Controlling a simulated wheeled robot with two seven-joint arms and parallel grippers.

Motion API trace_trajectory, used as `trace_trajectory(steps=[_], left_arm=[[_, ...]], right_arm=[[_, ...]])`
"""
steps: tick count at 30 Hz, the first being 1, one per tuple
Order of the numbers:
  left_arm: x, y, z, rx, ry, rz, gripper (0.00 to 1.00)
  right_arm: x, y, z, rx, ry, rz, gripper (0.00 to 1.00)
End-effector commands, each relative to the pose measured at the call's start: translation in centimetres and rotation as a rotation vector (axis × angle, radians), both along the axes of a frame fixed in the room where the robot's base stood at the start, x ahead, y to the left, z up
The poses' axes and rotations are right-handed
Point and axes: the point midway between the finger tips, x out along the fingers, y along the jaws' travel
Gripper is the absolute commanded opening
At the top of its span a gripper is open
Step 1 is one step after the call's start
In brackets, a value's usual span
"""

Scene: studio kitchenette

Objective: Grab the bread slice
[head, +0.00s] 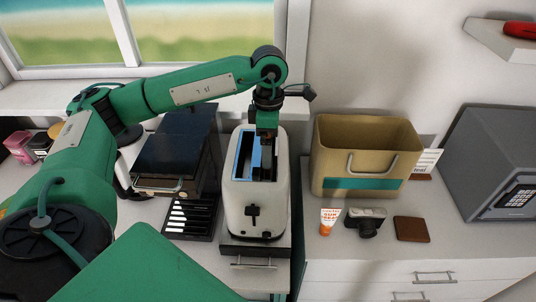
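A white toaster (256,205) with a black lever on its front stands in the middle of the counter. Its top has a dark left slot (243,158) and a blue strip beside it. My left arm reaches over from the left, and its gripper (267,150) points down at the right part of the toaster top. The fingertips are low at the slot and partly lost in the dark, so I cannot tell whether they are open or shut. I cannot make out a bread slice; one may be hidden in the toaster. My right gripper is not in view.
A dark box-shaped appliance (177,150) and a black rack (190,217) stand close left of the toaster. A tan bin (364,160) stands to the right, with a tube (328,220), camera (364,222) and brown wallet (411,229) before it. A grey safe (495,160) is far right.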

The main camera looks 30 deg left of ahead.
Motion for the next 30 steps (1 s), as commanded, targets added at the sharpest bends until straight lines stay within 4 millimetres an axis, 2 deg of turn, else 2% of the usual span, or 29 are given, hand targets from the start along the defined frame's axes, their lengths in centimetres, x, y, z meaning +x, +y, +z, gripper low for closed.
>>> trace_trajectory(steps=[4, 9, 13, 19, 20, 24, 30], left_arm=[[-0.2, -0.3, -1.2, 0.001, 0.005, 0.000, 1.00], [-0.3, -0.6, -3.5, 0.001, 0.005, 0.001, 1.00], [-0.3, -0.6, -4.5, 0.001, 0.002, 0.000, 1.00], [-0.3, -0.6, -4.7, -0.001, 0.001, 0.000, 1.00], [-0.3, -0.6, -4.7, -0.001, 0.001, 0.000, 0.98], [-0.3, -0.6, -4.7, -0.001, 0.001, 0.000, 0.71], [-0.3, -0.6, -4.7, -0.001, 0.001, 0.000, 0.69]], right_arm=[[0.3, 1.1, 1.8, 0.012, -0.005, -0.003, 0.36], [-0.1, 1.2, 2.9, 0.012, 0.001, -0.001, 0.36], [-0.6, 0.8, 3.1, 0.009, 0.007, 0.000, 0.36], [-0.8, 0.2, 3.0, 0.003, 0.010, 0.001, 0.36], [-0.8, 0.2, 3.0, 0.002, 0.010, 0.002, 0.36], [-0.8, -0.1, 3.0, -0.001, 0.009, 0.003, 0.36], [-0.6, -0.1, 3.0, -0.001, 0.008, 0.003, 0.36]])
